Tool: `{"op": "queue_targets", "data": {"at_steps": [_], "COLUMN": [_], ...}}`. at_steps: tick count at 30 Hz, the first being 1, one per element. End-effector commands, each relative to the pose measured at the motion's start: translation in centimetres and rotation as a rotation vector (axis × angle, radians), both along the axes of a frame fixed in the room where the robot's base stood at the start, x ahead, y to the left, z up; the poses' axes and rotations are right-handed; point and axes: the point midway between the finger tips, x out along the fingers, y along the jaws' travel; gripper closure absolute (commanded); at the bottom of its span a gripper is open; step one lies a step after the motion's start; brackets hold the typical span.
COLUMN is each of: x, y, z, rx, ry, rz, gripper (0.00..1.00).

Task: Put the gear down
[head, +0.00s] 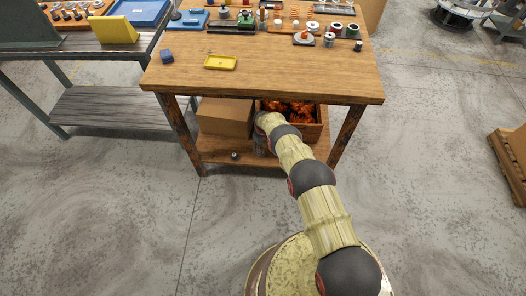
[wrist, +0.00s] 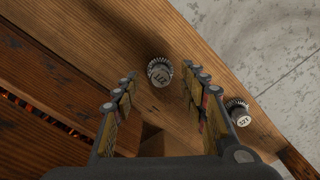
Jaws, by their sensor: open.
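A small dark toothed gear (wrist: 160,72) with a pale numbered top stands on a wooden surface in the wrist view. My gripper (wrist: 159,80) is open, with one finger to each side of this gear and visible gaps between. A second, similar gear (wrist: 238,112), marked 121, is outside the right finger, near the wood's edge. In the head view, one small gear-like part (head: 235,155) is on the bench's lower shelf (head: 215,148); I cannot tell which of the two it is. My arm reaches down to that shelf and hides part of it.
A cardboard box (head: 225,117) and a wooden crate of orange-brown pieces (head: 312,130) stand on the lower shelf. The benchtop (head: 290,82) above holds a yellow tray (head: 220,62), a blue block (head: 167,56) and several small parts. The bench legs flank the shelf; the floor in front is clear.

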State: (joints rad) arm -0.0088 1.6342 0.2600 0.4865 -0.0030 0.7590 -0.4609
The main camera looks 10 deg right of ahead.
Motion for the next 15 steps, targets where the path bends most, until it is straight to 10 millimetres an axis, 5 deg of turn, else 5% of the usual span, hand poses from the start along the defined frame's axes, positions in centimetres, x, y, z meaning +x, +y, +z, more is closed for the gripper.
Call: {"op": "queue_targets", "data": {"at_steps": [6,15], "x": [0.3,0.4], "y": [0.5,0.7], "z": [3.7,4.8], "rx": [0.000,0.000], "ry": [0.001,0.002], "rz": [-0.001,-0.002], "gripper": [0.57,0.57]}}
